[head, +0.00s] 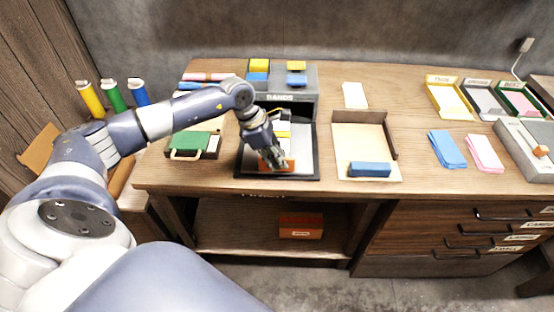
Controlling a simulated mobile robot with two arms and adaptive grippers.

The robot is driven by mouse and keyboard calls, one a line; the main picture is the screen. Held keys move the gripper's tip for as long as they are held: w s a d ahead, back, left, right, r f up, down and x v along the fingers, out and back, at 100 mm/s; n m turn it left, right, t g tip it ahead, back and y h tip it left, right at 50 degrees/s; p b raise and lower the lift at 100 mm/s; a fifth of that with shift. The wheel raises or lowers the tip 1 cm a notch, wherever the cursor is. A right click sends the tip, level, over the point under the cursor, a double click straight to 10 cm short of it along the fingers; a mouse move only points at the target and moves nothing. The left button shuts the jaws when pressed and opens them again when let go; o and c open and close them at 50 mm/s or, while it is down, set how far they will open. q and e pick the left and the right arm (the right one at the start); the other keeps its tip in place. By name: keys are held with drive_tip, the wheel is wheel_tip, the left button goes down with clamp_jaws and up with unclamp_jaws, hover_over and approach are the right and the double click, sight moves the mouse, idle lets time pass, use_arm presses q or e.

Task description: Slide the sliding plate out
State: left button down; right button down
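A dark box labelled "BANDS" (297,97) stands at the back of the table. In front of it lies a black-framed tray (312,172) with a pale plate surface (303,147) inside. I take this pale piece to be the sliding plate, but no label confirms it. A yellow piece (283,134) and an orange piece (289,167) are at the plate. My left gripper (275,162) points down over the front of the plate, at the orange piece. Its fingers cover part of the plate, and whether they grip the orange piece is unclear. My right gripper is not visible.
A green case (186,143) lies left of the tray. A beige tray (358,141) with a blue block (369,169) stands to the right. Blue cards (447,149) and pink cards (484,152) lie farther right. The table's front edge is close to the black-framed tray.

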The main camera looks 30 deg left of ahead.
use_arm(q)
drive_tip(key=c, duration=1.7)
unclamp_jaws()
drive_tip(key=shift+s+d, duration=0.15)
drive_tip(key=shift+s, duration=0.05)
drive_tip(key=shift+o, duration=0.2)
drive_tip(key=v, duration=1.2)
